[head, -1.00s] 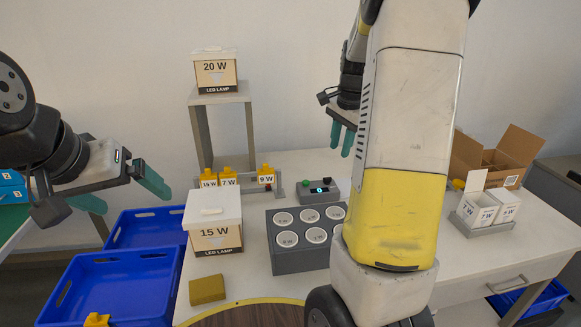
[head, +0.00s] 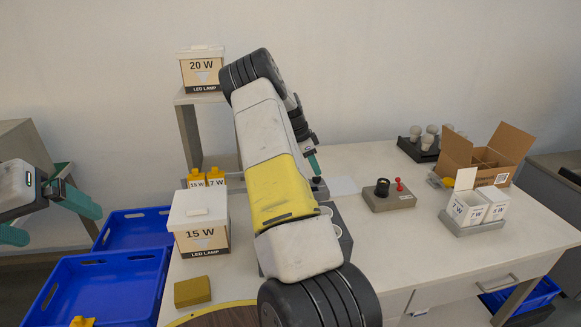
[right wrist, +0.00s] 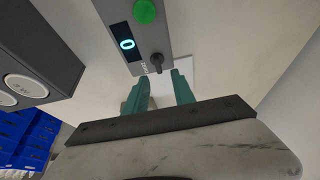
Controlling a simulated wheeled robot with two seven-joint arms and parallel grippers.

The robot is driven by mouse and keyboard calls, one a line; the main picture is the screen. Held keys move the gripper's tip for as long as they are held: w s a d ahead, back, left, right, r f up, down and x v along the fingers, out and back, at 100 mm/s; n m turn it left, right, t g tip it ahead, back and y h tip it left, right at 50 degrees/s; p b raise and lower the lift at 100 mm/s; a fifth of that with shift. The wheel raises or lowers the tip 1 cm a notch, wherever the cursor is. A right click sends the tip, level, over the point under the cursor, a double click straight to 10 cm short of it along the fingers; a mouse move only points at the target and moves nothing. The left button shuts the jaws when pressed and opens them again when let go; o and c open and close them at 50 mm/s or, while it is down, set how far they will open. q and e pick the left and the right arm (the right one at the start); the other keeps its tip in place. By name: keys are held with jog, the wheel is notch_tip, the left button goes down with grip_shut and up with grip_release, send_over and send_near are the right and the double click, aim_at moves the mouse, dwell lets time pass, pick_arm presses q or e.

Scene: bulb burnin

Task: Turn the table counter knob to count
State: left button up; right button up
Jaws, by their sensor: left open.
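The table counter (right wrist: 128,42) is a grey box with a green button, a lit display reading 0 and a small black knob (right wrist: 156,62). In the head view my right arm hides most of it; only its dark right end (head: 320,187) shows. My right gripper (right wrist: 158,86) is open, with its teal fingers apart and their tips just short of the knob, roughly to either side of it. I see no contact. In the head view this gripper (head: 314,164) is just above the counter's end. My left gripper (head: 57,222) is open and empty at the far left, off the table.
A grey block with round white-rimmed sockets (right wrist: 28,65) sits beside the counter. The 15 W box (head: 200,222) stands left of my right arm. A base with a red lever (head: 388,196) and a carton (head: 490,160) are to the right. Blue bins (head: 105,285) are at left.

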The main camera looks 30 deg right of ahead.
aim_at(317, 179)
jog(key=shift+x, duration=2)
grip_shut()
